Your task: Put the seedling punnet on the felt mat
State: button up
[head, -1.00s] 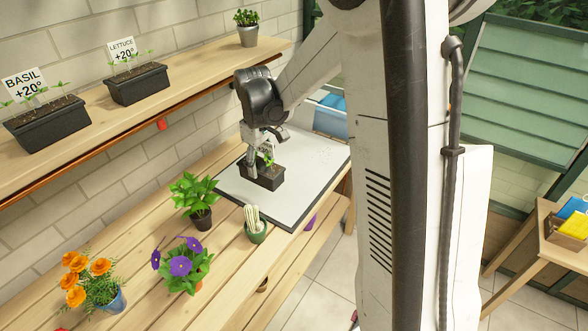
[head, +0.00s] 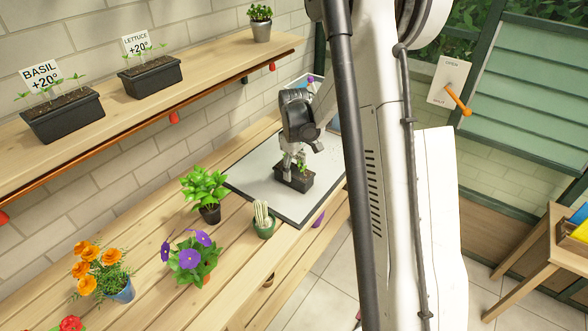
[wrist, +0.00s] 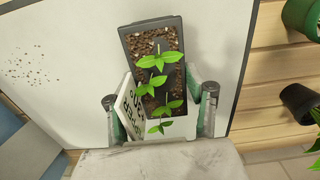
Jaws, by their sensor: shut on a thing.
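The seedling punnet (head: 295,179) is a black rectangular tray of brown soil with green seedlings and a white label card. My gripper (head: 294,160) is shut on it from above, over the pale grey, dark-edged felt mat (head: 255,182). In the wrist view the punnet (wrist: 128,45) lies between my two gripper fingers (wrist: 159,102), with its label card (wrist: 130,108) tilted at the left. The mat (wrist: 215,45) spreads beneath it on both sides. I cannot tell whether the punnet's base touches the mat. My arm hides the mat's right side in the head view.
A cactus (head: 263,222) in a green pot stands by the mat's near edge. A leafy plant (head: 205,190), purple flowers (head: 188,258) and orange flowers (head: 100,270) stand on the slatted bench. The shelf above holds Basil (head: 62,115) and Lettuce (head: 150,77) punnets.

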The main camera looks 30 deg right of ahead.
aim_at(294, 170)
jog(key=shift+f, duration=0.2)
jog(key=o, duration=1.3)
jog(key=shift+r, duration=0.1)
notch_tip(294, 170, up, 12)
jog(key=s+a+r+m+t, duration=0.2)
jog(key=s+a+r+t, duration=0.1)
jog(key=s+a+r, duration=0.75)
jog(key=s+a+m+t, duration=0.1)
jog(key=s+a, duration=0.1)
jog(key=s, duration=0.3)
jog(key=s+a+m+t, duration=0.1)
jog(key=s+a, duration=0.2)
jog(key=s, duration=0.2)
jog(key=s+a+t, duration=0.2)
jog(key=s, duration=0.3)
jog(key=shift+s+a+m, duration=0.3)
jog(key=shift+m, duration=0.1)
